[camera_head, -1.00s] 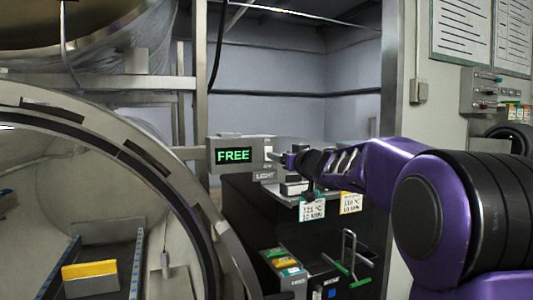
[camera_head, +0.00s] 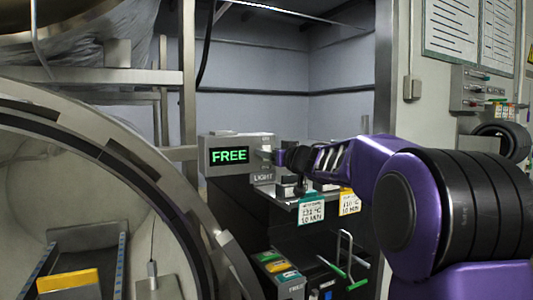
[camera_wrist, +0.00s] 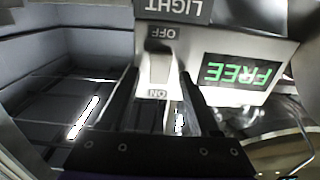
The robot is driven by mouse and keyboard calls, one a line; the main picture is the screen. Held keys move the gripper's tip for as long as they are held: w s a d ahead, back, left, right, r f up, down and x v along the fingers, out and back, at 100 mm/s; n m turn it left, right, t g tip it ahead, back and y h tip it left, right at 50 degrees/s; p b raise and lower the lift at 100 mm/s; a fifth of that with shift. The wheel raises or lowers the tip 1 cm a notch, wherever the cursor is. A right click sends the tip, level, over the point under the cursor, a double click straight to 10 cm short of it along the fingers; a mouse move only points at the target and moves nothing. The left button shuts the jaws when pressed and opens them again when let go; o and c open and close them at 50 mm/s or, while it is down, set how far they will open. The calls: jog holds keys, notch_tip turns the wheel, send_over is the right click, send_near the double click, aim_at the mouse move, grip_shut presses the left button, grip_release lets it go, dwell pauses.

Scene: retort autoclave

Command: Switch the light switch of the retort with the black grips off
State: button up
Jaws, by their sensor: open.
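A grey box with a green FREE display (camera_head: 229,155) and a LIGHT label (camera_head: 265,178) stands beside the round retort mouth (camera_head: 168,190) at left. Its white rocker switch (camera_wrist: 160,68) shows in the wrist view, with OFF and ON at its two ends, printed upside down there. My gripper (camera_wrist: 159,78) is open and empty, one dark finger on each side of the switch. I cannot tell whether they touch it. In the head view my gripper (camera_head: 272,156) hides most of the switch. I see no black grips clearly.
Below the box is a dark cabinet with hanging tags (camera_head: 312,208) and a handle with green grips (camera_head: 345,268). A yellow-topped block (camera_head: 68,281) lies inside the retort. Another control panel (camera_head: 475,90) is on the right wall.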

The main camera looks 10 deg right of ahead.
dwell(0.3)
grip_shut()
jog(key=t+b, duration=0.2)
jog(key=b, duration=0.1)
jog(key=f+t+y+b, duration=0.1)
jog(key=t+b, duration=0.1)
jog(key=b, duration=0.1)
jog(key=shift+f, duration=0.15)
dwell(0.5)
grip_release()
dwell(0.3)
